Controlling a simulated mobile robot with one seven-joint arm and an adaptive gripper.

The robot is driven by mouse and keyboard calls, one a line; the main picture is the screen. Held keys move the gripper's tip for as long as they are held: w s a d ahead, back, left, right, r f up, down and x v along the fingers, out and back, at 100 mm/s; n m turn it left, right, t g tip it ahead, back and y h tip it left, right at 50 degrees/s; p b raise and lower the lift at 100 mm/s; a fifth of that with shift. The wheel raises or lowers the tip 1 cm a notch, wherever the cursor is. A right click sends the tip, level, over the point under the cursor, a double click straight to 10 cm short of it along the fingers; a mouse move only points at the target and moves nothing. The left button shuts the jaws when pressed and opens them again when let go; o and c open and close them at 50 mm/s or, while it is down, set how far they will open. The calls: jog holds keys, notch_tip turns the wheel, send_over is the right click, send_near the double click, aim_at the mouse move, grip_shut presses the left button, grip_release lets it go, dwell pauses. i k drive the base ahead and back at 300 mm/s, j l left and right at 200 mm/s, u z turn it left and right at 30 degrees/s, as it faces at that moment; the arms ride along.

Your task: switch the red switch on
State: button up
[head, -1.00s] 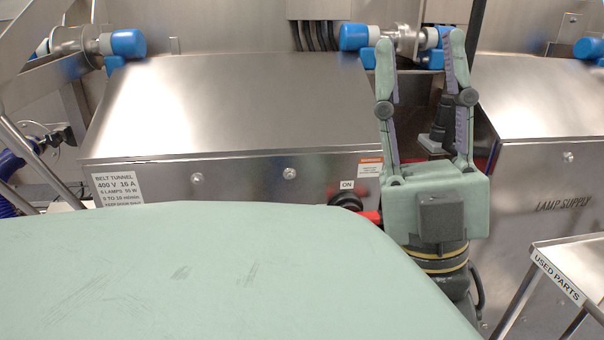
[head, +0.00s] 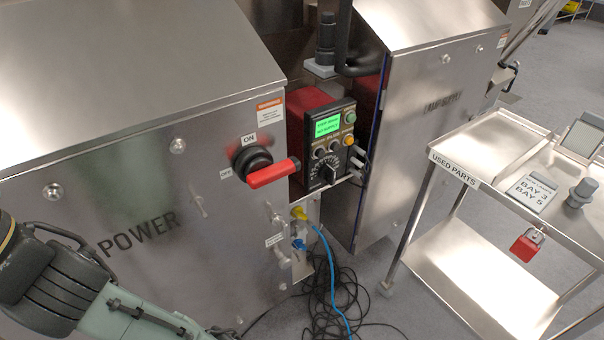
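The red switch (head: 272,173) is a red handle on a round black base, mounted on the front of the steel cabinet marked POWER. Its handle points to the right and slightly upward, roughly level. An ON label (head: 249,139) is above the base, and a small label that seems to read OFF (head: 226,174) is at its left. Part of my arm shows at the lower left, well apart from the switch. My gripper's fingers are not in view.
A control box (head: 330,140) with a green screen stands right of the switch. Below it are a yellow plug (head: 299,213), a blue cable (head: 331,265) and tangled black cables on the floor. A steel cart (head: 480,150) labelled USED PARTS stands at the right, with a red padlock (head: 528,245).

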aim_at(259, 172)
jog(key=u, duration=0.2)
jog(key=k+l+z, duration=0.45)
jog(key=l, duration=0.2)
jog(key=l+z, duration=0.2)
jog(key=l, duration=0.15)
